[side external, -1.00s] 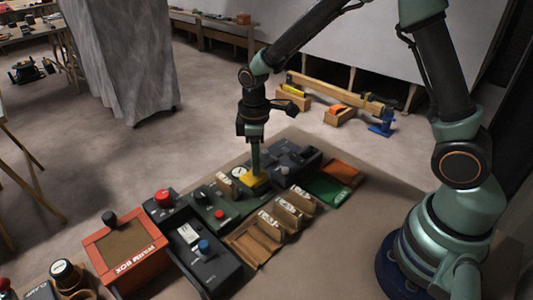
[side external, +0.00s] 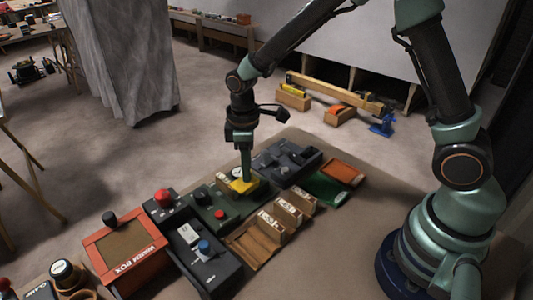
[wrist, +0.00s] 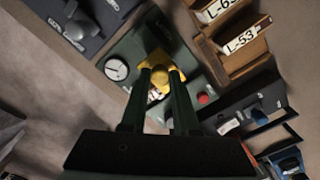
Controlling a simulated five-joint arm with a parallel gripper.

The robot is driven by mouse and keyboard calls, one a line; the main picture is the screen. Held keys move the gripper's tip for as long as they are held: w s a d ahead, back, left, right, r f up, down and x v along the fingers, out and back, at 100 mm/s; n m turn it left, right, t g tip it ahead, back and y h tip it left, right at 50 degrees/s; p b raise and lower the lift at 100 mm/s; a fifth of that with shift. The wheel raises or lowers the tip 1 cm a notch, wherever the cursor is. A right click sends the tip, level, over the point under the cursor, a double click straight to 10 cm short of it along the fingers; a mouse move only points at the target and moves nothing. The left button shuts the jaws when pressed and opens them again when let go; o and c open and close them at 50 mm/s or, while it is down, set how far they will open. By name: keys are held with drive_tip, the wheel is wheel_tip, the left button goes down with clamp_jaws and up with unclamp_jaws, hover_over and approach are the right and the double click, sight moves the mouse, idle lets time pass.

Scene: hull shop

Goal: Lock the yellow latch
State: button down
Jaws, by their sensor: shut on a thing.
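The yellow latch (side external: 243,186) sits on a dark green panel (side external: 211,208) in the middle of the row of boxes. In the wrist view the yellow latch (wrist: 160,76) shows between and just beyond my fingertips. My gripper (side external: 246,178) points straight down onto it in the side view. In the wrist view my gripper (wrist: 161,76) has its two fingers shut on the latch, which hides part of it. A round white dial (wrist: 116,68) and a red button (wrist: 204,99) are on the same panel.
A dark box with a blue knob (side external: 204,246) and an orange box marked WARM BOX (side external: 125,247) stand at the front left. Wooden holders with labelled cards (side external: 268,220) lie to the right. A grey box (side external: 285,160) stands behind.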

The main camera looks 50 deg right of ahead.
drive_tip(key=c, duration=0.7)
unclamp_jaws()
drive_tip(key=shift+a, duration=0.3)
drive_tip(key=shift+o, duration=0.2)
wheel_tip(320, 180, up, 12)
drive_tip(key=shift+r, duration=0.1)
drive_tip(key=s+d+r+m+t, duration=0.5)
drive_tip(key=s+d+m, duration=0.4)
drive_tip(key=s, duration=0.3)
drive_tip(key=shift+s+d+r+t, duration=0.2)
drive_tip(key=shift+r+t, duration=0.1)
drive_tip(key=shift+r, duration=0.1)
